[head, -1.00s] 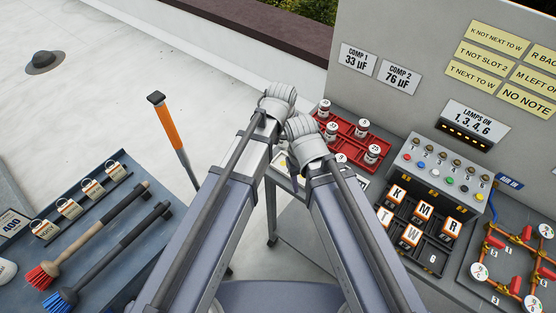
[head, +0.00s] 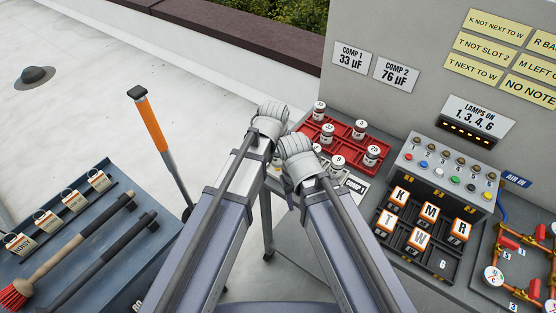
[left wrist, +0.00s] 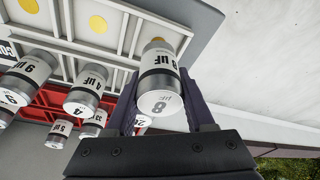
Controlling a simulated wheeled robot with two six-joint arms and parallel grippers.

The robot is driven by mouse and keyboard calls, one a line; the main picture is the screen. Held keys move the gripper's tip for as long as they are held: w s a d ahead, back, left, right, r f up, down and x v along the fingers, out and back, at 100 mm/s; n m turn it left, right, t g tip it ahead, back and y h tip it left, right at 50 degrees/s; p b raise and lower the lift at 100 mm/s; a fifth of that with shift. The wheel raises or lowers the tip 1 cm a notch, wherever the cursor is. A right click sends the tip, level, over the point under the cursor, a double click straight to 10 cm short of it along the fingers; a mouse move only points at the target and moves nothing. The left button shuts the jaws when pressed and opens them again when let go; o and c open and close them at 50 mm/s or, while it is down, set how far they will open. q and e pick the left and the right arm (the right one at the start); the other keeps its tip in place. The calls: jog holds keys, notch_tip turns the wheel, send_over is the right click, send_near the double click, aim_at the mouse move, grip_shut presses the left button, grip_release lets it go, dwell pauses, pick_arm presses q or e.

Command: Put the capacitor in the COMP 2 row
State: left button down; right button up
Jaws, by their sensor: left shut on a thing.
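My left gripper (left wrist: 162,118) is shut on a capacitor (left wrist: 158,78), a silver and white can whose end reads 8. In the left wrist view it is by the edge of a pale compartment tray (left wrist: 110,25); I cannot tell whether it touches. Capacitors marked 9 (left wrist: 28,70) and 4 (left wrist: 88,85) stand in that tray. In the head view the COMP 2 sign (head: 396,75) reads 76 µF and the COMP 1 sign (head: 351,57) 33 µF. My right gripper's fingers are hidden behind its wrist in the head view.
A red tray (head: 345,142) with several capacitors lies behind the compartment tray. A lamp box (head: 450,170) and a black letter-tile tray (head: 420,250) stand to the right. An orange-handled tool (head: 150,125) and a cart with padlocks and brushes (head: 60,225) are at left.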

pick_arm(q)
jog(key=shift+f+b, duration=0.85)
jog(key=shift+f, duration=0.4)
jog(key=shift+f, duration=0.2)
jog(key=shift+c, duration=1.3)
grip_release()
jog(key=shift+r, duration=0.1)
jog(key=p+v, duration=1.1)
jog(key=v, duration=0.1)
jog(key=shift+p, duration=0.3)
jog(key=shift+w+r, duration=0.1)
jog(key=shift+r, duration=0.05)
